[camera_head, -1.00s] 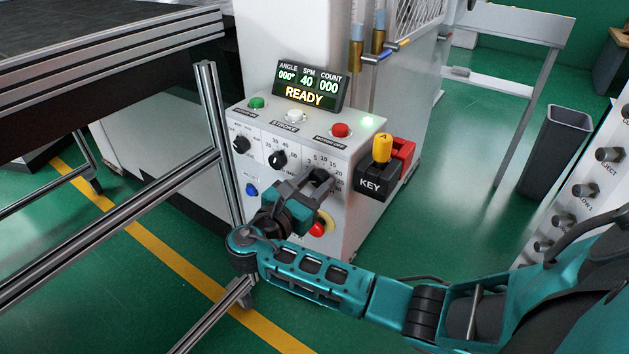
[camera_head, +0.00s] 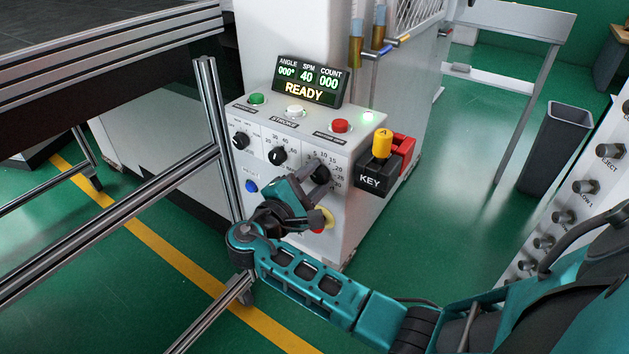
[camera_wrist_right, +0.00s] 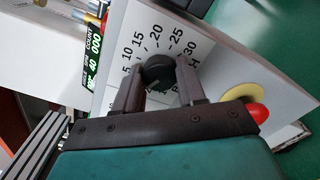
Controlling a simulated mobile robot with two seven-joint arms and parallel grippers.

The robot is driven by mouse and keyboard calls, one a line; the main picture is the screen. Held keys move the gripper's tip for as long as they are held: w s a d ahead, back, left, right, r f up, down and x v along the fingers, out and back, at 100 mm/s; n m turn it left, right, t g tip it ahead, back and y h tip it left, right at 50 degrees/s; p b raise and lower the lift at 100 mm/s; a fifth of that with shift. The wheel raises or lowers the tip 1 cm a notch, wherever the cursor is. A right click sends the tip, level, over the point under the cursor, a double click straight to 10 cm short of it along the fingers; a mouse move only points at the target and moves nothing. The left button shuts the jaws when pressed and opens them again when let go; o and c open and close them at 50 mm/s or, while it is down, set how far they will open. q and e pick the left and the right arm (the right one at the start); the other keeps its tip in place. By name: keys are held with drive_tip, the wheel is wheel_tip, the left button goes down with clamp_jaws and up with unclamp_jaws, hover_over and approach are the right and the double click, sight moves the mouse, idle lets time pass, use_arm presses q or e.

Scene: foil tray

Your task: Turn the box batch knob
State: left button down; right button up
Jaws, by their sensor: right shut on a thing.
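The batch knob (camera_head: 321,172) is a black round knob on the right of the white control box's front panel (camera_head: 262,183), with a printed number scale around it. In the right wrist view the knob (camera_wrist_right: 158,70) sits between my two fingers, with scale numbers from 5 to 30 around it. My right gripper (camera_head: 314,181) is shut on the knob, its body tilted to the lower left; it also shows in the right wrist view (camera_wrist_right: 159,88). The fingers hide part of the knob, and I cannot read where its pointer stands. My left gripper is not in view.
Two more black knobs (camera_head: 278,156) and a blue button (camera_head: 252,186) are on the panel. A red button (camera_head: 317,226) with a yellow surround lies just below my gripper. A KEY box (camera_head: 371,181) stands right. A metal frame post (camera_head: 216,135) stands close left.

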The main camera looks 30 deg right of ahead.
drive_tip(key=shift+m, duration=0.5)
drive_tip(key=o, duration=1.1)
drive_tip(key=shift+c, duration=0.2)
